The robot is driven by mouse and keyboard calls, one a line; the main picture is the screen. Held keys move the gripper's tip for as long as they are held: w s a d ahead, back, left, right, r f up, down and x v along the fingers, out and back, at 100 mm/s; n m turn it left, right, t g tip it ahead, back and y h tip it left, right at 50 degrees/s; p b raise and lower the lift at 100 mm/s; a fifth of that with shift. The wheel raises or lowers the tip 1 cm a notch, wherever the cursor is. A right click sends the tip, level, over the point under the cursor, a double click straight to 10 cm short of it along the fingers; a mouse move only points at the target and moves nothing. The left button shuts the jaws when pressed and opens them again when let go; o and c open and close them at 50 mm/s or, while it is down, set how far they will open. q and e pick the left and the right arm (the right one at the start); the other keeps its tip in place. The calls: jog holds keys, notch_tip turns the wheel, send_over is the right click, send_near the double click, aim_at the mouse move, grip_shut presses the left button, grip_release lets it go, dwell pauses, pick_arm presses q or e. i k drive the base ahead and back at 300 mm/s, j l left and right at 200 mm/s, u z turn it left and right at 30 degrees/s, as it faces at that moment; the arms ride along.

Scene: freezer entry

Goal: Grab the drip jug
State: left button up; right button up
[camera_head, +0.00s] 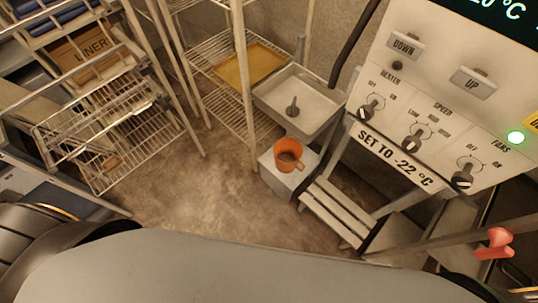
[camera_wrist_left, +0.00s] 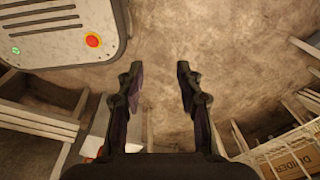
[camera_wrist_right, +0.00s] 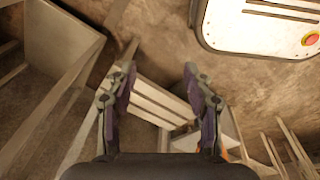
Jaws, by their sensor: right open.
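The drip jug is an orange jug (camera_head: 288,154) with a handle on its right. It stands upright on a white block (camera_head: 286,180) on the floor, below a pale drip tray (camera_head: 300,100) in the head view. In the right wrist view an orange sliver shows behind the right finger; I cannot tell whether it is the jug. My right gripper (camera_wrist_right: 159,76) is open and empty, its fingers in front of a slatted step. My left gripper (camera_wrist_left: 158,72) is open and empty over bare floor. Neither gripper shows clearly in the head view.
A slatted step (camera_head: 338,212) stands right of the jug, under the control panel (camera_head: 440,110) with its knobs. A wire rack with a yellow tray (camera_head: 248,64) stands behind. Wire shelving (camera_head: 110,130) is at left. The floor (camera_head: 190,185) between is clear.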

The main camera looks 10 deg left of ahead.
aim_at(287, 151)
jog(key=i+j+z, duration=0.25)
jog(key=j, duration=0.6)
jog(key=j+z, duration=0.25)
jog(key=j, duration=0.55)
jog(key=i+j+z, duration=0.1)
jog(key=j+z, duration=0.15)
jog(key=j, duration=0.65)
